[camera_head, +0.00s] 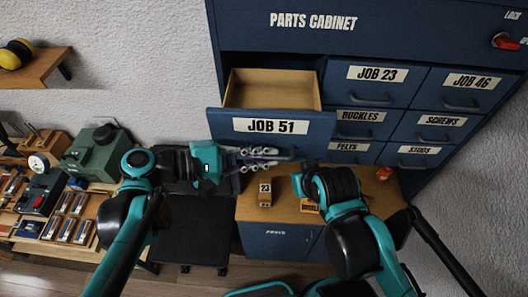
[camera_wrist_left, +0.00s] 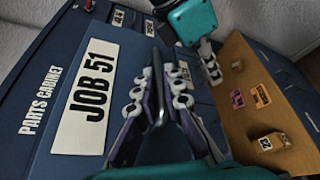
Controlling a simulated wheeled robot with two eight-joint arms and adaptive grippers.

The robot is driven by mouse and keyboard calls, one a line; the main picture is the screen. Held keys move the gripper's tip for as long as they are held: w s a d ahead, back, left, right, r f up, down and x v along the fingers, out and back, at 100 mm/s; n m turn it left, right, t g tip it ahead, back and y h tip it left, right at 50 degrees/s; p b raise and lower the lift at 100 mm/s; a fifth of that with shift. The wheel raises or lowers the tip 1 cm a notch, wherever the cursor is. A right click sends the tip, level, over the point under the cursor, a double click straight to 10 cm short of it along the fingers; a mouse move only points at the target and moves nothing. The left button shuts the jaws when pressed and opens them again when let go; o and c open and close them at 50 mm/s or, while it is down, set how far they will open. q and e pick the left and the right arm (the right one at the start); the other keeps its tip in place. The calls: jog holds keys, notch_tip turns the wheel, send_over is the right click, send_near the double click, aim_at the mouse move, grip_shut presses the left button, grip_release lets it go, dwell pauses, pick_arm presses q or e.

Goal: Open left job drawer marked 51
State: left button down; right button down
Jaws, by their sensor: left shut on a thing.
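The drawer marked JOB 51 (camera_head: 270,126) stands pulled out of the blue parts cabinet (camera_head: 380,25), and its bare wooden inside shows. Its front, with the white JOB 51 label, fills the left of the left wrist view (camera_wrist_left: 88,98). My left gripper (camera_head: 270,157) is just below that label at the drawer front. In the left wrist view its fingers (camera_wrist_left: 160,105) are closed around the drawer's grey handle (camera_wrist_left: 154,98). My right gripper (camera_head: 300,178) is to the right, above the wooden counter; its fingers are small and partly hidden.
Shut drawers JOB 23 (camera_head: 377,80) and JOB 46 (camera_head: 460,88) sit to the right, with smaller drawers below. A wooden block marked 23 (camera_head: 265,195) stands on the counter (camera_head: 285,212). A workbench with tools (camera_head: 60,195) is at left.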

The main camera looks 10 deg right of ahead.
pick_arm(q)
jog(key=c, duration=2)
grip_release()
jog(key=shift+o, duration=0.5)
jog(key=shift+a+r, duration=0.1)
jog(key=shift+a, duration=0.4)
jog(key=v, duration=1.1)
jog(key=shift+s, duration=0.1)
